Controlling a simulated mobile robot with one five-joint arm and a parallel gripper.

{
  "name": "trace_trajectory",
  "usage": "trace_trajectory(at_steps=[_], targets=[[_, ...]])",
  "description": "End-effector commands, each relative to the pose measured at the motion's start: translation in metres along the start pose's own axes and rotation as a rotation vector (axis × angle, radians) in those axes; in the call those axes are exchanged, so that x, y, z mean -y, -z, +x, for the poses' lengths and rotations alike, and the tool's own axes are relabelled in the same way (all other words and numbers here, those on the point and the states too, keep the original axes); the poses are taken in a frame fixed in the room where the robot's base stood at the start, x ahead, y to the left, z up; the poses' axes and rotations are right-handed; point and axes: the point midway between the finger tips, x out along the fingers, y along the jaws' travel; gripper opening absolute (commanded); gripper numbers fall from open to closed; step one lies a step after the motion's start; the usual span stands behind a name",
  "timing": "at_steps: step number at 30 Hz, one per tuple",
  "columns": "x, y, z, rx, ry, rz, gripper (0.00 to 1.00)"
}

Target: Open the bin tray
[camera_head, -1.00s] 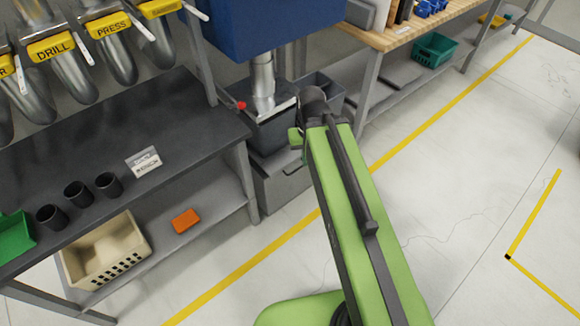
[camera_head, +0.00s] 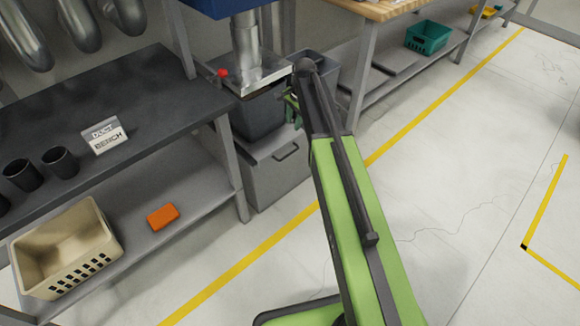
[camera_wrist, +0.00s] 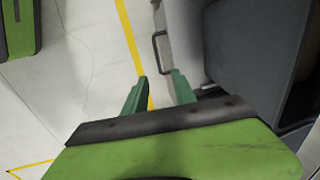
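The bin tray appears to be the grey drawer-like box (camera_head: 278,178) under the dark bin, with a dark bar handle (camera_head: 287,152) on its front. Its front looks shut. In the wrist view the handle (camera_wrist: 159,52) stands out from the pale grey face (camera_wrist: 185,40), a little beyond my fingertips. My gripper (camera_wrist: 160,78) is open, with two green fingers apart and nothing between them. In the head view my gripper (camera_head: 292,108) is in front of the dark bin (camera_head: 258,117), above the handle, and partly hidden by my arm. I see no contact with the handle.
A dark bench (camera_head: 150,95) with cups and a beige basket (camera_head: 65,250) below stands at left. A metal duct (camera_head: 246,40) drops to the bin. A second grey bin (camera_head: 318,72) sits behind my arm. Floor (camera_head: 465,190) at right is clear.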

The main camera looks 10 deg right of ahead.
Motion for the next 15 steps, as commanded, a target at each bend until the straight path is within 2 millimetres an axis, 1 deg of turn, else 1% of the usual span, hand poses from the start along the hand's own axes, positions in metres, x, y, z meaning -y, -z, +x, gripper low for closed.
trace_trajectory(at_steps=[1, 3, 8, 10, 13, 15], targets=[[-0.006, 0.002, 0.018, -0.001, 0.0, 0.004, 0.33], [-0.009, 0.004, 0.021, -0.002, 0.0, 0.007, 0.33], [-0.009, 0.005, 0.018, -0.002, -0.001, 0.008, 0.33], [-0.009, 0.005, 0.019, -0.002, -0.001, 0.007, 0.33], [-0.01, 0.005, 0.027, -0.002, -0.001, 0.007, 0.33], [-0.01, 0.005, 0.036, -0.002, -0.001, 0.006, 0.33]])
